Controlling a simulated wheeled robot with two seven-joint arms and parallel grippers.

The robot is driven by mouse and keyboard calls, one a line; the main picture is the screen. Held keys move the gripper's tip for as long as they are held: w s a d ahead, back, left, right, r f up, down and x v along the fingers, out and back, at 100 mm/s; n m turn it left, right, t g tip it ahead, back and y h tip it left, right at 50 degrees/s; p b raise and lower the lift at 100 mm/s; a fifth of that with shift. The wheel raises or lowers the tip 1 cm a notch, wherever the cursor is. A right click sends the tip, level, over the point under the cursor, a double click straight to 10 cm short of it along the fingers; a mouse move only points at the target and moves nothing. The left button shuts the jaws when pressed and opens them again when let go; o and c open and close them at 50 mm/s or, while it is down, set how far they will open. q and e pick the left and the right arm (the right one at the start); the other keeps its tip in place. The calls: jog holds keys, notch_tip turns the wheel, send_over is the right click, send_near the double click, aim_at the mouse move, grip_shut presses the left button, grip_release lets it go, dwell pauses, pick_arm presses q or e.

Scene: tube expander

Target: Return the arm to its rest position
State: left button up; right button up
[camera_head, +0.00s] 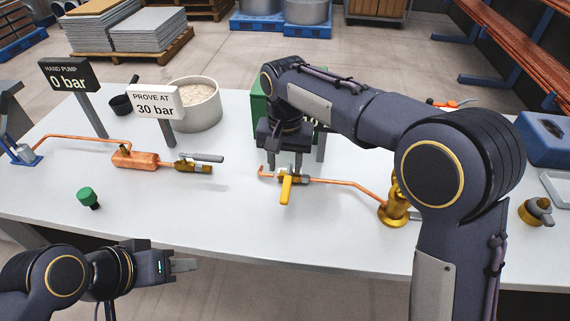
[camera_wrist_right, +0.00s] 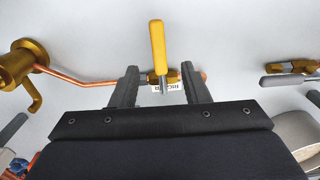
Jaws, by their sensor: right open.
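My right gripper (camera_head: 284,165) is over the table at a brass valve (camera_head: 293,179) with a yellow lever handle (camera_head: 286,190). In the right wrist view its two fingers (camera_wrist_right: 163,88) are apart, with the valve and its yellow handle (camera_wrist_right: 157,40) beyond and between the tips. I cannot tell whether the fingers touch the valve. My right arm stretches across the table from the right. My left gripper (camera_head: 185,265) is in front of the table's near edge, away from everything on it. Its fingers look close together, but their gap is unclear.
A copper pipe (camera_head: 345,184) links the valve to a brass fitting (camera_head: 396,205). A copper cylinder (camera_head: 136,157) with a grey-handled valve (camera_head: 195,162) lies left. Signs read "0 bar" (camera_head: 69,79) and "30 bar" (camera_head: 155,103). A white pot (camera_head: 198,104) stands behind. The front middle is clear.

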jog(key=s+d+r+t+y, duration=0.15)
jog(key=s+d, duration=0.25)
jog(key=d, duration=0.5)
jog(key=s+d+r+y, duration=0.25)
jog(key=s+d, duration=0.25)
jog(key=d, duration=0.3)
jog(key=s+d+f+t, duration=0.2)
jog(key=s+d, duration=0.1)
jog(key=s, duration=0.5)
jog(key=s+d+f+t, duration=0.2)
jog(key=s+d, duration=0.1)
jog(key=s, duration=0.5)
jog(key=shift+f, duration=0.4)
jog(key=shift+d, duration=0.1)
